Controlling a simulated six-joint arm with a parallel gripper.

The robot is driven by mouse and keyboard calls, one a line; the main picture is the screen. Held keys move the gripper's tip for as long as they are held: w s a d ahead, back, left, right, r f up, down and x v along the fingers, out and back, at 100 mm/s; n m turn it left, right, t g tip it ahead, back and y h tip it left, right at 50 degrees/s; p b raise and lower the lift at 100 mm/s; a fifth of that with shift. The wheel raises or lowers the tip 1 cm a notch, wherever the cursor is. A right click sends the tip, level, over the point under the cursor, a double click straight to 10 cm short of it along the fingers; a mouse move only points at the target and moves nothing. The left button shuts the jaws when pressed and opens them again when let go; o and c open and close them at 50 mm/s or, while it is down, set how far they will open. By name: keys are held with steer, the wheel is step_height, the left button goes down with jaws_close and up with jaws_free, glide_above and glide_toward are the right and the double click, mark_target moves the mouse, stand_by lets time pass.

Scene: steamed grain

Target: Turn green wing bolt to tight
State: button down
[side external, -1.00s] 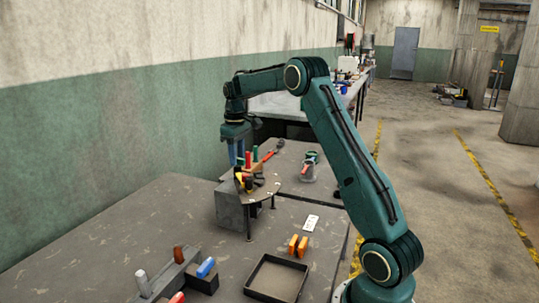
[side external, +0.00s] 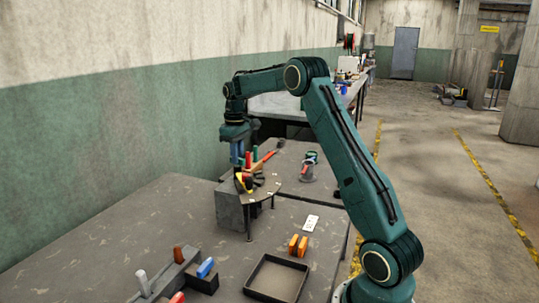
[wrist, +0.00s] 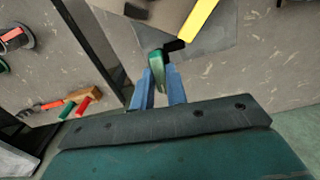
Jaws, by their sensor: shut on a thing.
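The green wing bolt (wrist: 157,66) is between the two blue fingers of my gripper (wrist: 158,76) in the wrist view. The fingers are shut on it, one on each side. Its lower part is hidden, so I cannot tell how far it is turned in. In the side external view my gripper (side external: 239,160) points straight down over the raised stand (side external: 262,196), and the bolt cannot be made out there. A yellow bar (wrist: 198,20) with a black end lies close beside the bolt.
A wooden piece with red and green handles (wrist: 82,98) lies near the stand. An empty black tray (side external: 276,278), orange blocks (side external: 298,245) and a white plate (side external: 311,222) are in front. A dark rack with coloured handles (side external: 178,277) stands at front left.

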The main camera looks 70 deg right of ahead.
steer(key=m, duration=1.3)
steer(key=shift+m, duration=2)
steer(key=c, duration=1.4)
jaws_free()
steer(key=shift+r, duration=0.1)
step_height(320, 180, up, 14)
